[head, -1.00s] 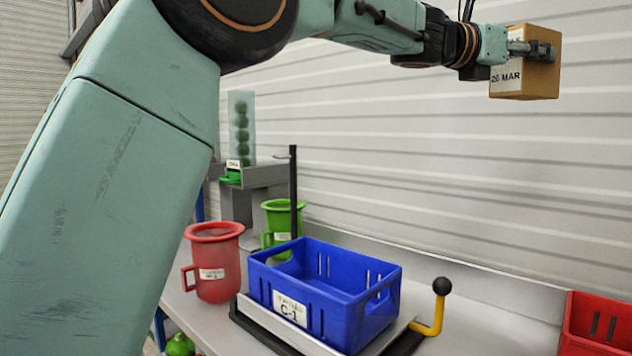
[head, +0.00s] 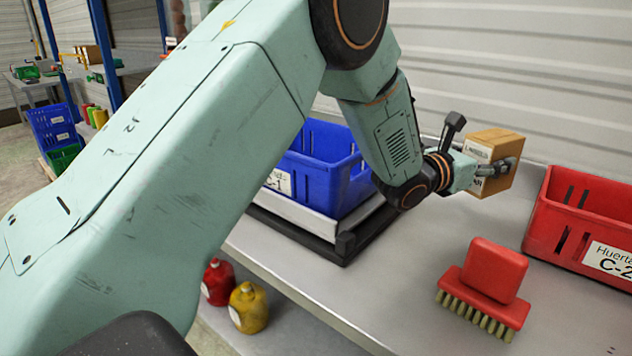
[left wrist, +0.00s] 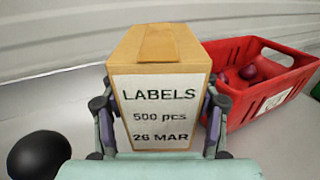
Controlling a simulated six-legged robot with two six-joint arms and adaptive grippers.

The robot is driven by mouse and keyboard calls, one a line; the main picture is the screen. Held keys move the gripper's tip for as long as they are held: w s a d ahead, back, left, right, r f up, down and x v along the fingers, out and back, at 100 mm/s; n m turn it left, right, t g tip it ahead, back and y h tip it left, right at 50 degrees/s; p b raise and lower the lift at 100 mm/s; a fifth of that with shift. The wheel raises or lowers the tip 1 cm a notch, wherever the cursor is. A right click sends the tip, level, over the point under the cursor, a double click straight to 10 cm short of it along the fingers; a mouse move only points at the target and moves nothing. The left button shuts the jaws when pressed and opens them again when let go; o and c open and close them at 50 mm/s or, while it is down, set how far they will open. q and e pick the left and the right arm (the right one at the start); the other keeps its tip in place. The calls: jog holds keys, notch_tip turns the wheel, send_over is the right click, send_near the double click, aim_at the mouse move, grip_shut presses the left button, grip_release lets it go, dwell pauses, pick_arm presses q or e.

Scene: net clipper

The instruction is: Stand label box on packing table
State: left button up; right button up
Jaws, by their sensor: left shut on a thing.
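The label box (head: 494,148) is a brown carton with a white label. In the left wrist view the label box (left wrist: 158,100) stands upright between the fingers, its label reading LABELS, 500 pcs, 26 MAR. My left gripper (head: 490,172) is shut on its sides. The grey packing table (head: 430,235) lies below and around it. In the head view the box appears tilted; I cannot tell whether its base touches the table. My right gripper is not in view.
A red crate (head: 575,215) stands right of the box, with dark red items inside in the wrist view. A red brush (head: 487,285) lies in front. A blue crate (head: 325,175) sits on a scale at left. Bare table lies between them.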

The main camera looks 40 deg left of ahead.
aim_at(481, 190)
pick_arm(q)
jog(key=shift+w+d, duration=0.15)
jog(key=shift+d, duration=0.15)
jog(key=f, duration=0.3)
jog(key=f+b, duration=0.1)
jog(key=f, duration=0.1)
jog(key=shift+a+f, duration=0.2)
jog(key=shift+a, duration=0.1)
jog(key=shift+d+f, duration=0.25)
jog(key=shift+f, duration=0.6)
notch_tip(481, 190, down, 2)
jog(key=shift+a+f+b, duration=0.15)
jog(key=shift+b, duration=0.15)
jog(key=shift+f, duration=0.35)
jog(key=shift+w, duration=0.1)
